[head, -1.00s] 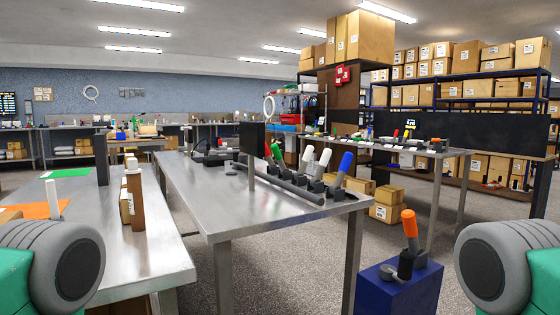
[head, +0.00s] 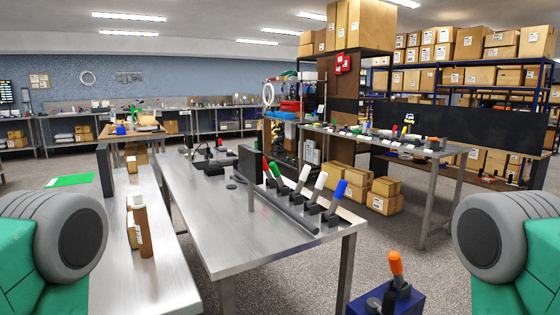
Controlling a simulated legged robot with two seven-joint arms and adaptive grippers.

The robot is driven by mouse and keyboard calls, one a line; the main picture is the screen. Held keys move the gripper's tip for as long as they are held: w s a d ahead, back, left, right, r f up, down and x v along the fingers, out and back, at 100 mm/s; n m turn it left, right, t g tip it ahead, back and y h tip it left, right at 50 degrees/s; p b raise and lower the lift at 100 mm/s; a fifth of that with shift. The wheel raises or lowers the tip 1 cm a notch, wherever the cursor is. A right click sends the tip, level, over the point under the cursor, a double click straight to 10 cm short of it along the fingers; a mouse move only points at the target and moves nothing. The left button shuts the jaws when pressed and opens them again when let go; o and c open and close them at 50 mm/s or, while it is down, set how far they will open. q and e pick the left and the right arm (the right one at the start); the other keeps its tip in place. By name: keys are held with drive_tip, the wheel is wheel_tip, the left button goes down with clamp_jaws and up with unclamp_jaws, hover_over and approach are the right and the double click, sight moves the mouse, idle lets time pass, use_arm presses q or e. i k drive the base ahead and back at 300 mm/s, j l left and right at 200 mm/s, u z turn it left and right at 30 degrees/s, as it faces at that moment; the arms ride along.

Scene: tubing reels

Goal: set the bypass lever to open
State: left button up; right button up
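Several levers stand in a row on a dark rail on the metal table in the head view: a red lever (head: 266,167), a green lever (head: 276,171), two white levers (head: 302,179) and a blue lever (head: 338,193). A separate orange-handled lever (head: 396,264) stands nearly upright on a blue box (head: 408,302) at the lower right. I cannot read any label saying which is the bypass lever. My two arms show only as grey and green parts at the left and right edges. Neither gripper is in view, and neither arm reaches a lever.
The metal table (head: 205,215) fills the middle, with a dark upright panel (head: 250,164) on it. A bench with brown bottles (head: 142,228) stands at the left. Cardboard boxes (head: 384,195) sit on the floor behind. Speckled floor (head: 440,275) is open at the right.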

sight(272, 166)
drive_tip(key=i+j+z, duration=0.1)
drive_tip(key=z, duration=0.25)
drive_tip(key=i+j+z, duration=0.35)
drive_tip(key=l, duration=0.1)
